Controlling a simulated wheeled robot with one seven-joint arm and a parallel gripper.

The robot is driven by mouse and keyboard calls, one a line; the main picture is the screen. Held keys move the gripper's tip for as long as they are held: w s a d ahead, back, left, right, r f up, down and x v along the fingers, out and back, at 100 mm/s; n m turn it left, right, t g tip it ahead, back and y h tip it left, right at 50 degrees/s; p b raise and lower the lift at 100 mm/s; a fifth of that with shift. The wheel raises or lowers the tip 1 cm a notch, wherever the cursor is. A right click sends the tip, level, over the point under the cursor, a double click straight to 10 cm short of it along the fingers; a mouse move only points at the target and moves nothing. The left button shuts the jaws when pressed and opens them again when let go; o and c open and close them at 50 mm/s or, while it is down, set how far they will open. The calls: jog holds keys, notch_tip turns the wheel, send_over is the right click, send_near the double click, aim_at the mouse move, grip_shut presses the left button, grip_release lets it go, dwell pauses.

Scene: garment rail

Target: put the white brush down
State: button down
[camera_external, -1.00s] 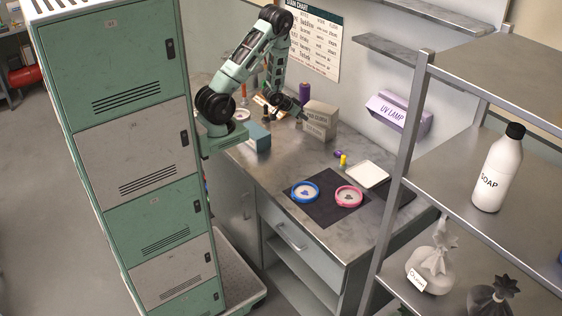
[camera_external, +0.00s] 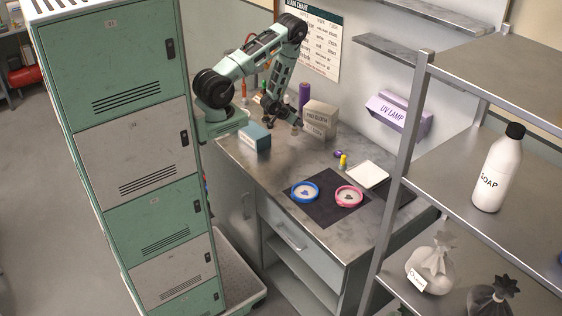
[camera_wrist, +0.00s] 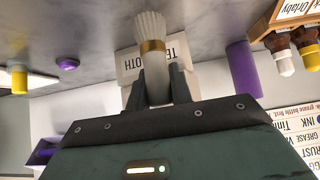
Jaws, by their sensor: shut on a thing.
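The white brush (camera_wrist: 151,32) has pale bristles, a gold band and a light handle. In the wrist view, my gripper (camera_wrist: 160,82) is shut around its handle, with a dark finger on each side. The bristle end points away from the gripper, toward the grey counter (camera_wrist: 80,30); I cannot tell whether it touches. In the external view, my gripper (camera_external: 297,122) is low over the back part of the counter, just left of the stacked boxes. The brush is too small there to make out clearly.
A labelled box (camera_wrist: 128,65) stands behind the brush, partly hidden by it. A purple cylinder (camera_wrist: 243,68) is to its right in the wrist view. A blue box (camera_external: 255,137) stands left of my gripper. Blue (camera_external: 305,192) and pink (camera_external: 348,196) round dishes lie on a dark mat.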

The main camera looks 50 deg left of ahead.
jog(key=shift+f+p, duration=0.55)
jog(key=shift+f, duration=1.25)
jog(key=shift+f, duration=0.25)
jog(key=c, duration=1.3)
grip_release()
jog(key=shift+r, duration=0.1)
jog(key=shift+o, duration=0.2)
